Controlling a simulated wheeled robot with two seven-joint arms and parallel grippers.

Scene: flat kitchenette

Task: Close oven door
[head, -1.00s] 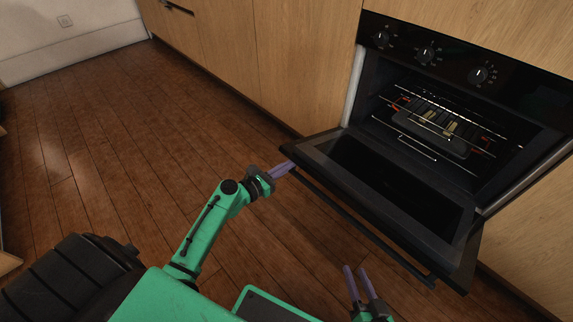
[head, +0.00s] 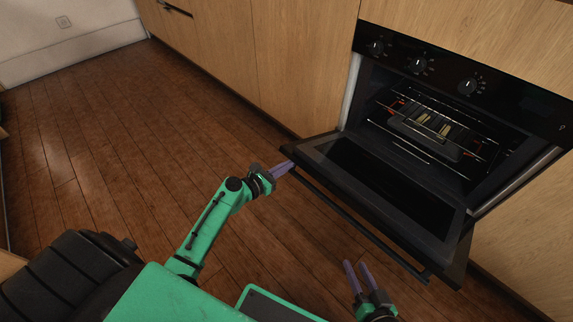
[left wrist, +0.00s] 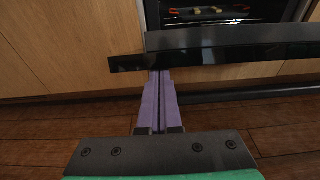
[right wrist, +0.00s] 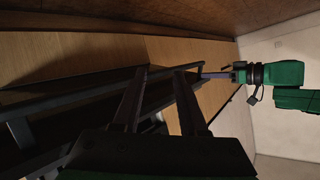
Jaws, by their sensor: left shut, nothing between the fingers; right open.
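The black oven (head: 440,110) has its door (head: 385,190) folded down, open and roughly level, with a long bar handle (head: 350,225) along its front edge. My left gripper (head: 288,167) is shut and empty, its purple fingertips at the left front corner of the door. In the left wrist view the fingers (left wrist: 158,85) reach up to the door's edge (left wrist: 225,48); I cannot tell whether they touch it. My right gripper (head: 357,272) is open and empty, in front of the door and below the handle in the picture. Its fingers also show in the right wrist view (right wrist: 160,85).
Inside the oven are wire racks and a dark tray (head: 425,132) with pale items. Wooden cabinets (head: 290,65) flank the oven. The wooden floor (head: 120,150) to the left is clear. A pale wall (head: 60,35) stands at the far left.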

